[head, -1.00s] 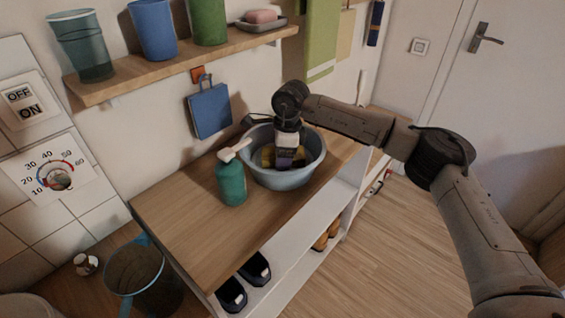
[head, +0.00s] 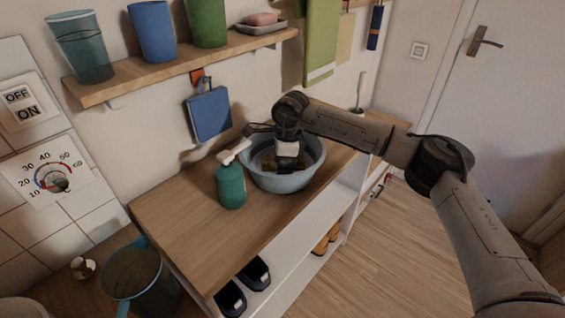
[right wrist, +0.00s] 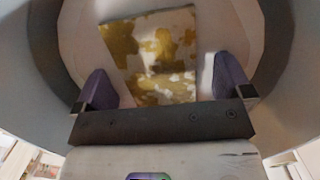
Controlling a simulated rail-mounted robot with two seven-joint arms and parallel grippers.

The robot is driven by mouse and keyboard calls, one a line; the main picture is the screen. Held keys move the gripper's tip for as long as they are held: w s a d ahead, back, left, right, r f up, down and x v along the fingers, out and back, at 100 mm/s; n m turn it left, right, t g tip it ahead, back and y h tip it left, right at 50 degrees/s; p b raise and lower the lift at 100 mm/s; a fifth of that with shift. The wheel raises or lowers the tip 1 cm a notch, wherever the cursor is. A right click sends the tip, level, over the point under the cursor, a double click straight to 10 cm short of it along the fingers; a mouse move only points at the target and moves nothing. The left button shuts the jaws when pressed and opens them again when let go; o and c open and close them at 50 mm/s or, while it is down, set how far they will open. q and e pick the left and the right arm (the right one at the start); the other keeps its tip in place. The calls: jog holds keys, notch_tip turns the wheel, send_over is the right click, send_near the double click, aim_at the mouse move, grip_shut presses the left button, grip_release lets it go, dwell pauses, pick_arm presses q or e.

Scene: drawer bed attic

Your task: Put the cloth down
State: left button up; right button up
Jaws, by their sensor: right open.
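The cloth (right wrist: 152,55) is a yellow-brown, white-blotched square. In the right wrist view it lies in the bottom of a grey-blue basin, just beyond my finger pads. In the head view the basin (head: 288,183) stands on the wooden counter, and the cloth is mostly hidden by my arm and the rim. My right gripper (right wrist: 165,88) points down inside the basin. Its two purple fingers are wide apart, one on each side of the cloth's near edge, and do not appear to grip it. My left gripper is not in view.
A teal pump bottle (head: 231,185) stands close to the basin's left side. The counter's left part (head: 175,215) is clear. A blue board (head: 209,113) hangs on the wall behind. A shelf (head: 180,68) with cups runs above. A bucket (head: 135,275) stands at the lower left.

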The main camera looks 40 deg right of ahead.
jog(key=shift+r, duration=0.1)
notch_tip(320, 180, up, 12)
jog(key=d+p, duration=0.1)
jog(key=p, duration=0.3)
jog(key=shift+s+p, duration=0.3)
jog(key=shift+s, duration=0.1)
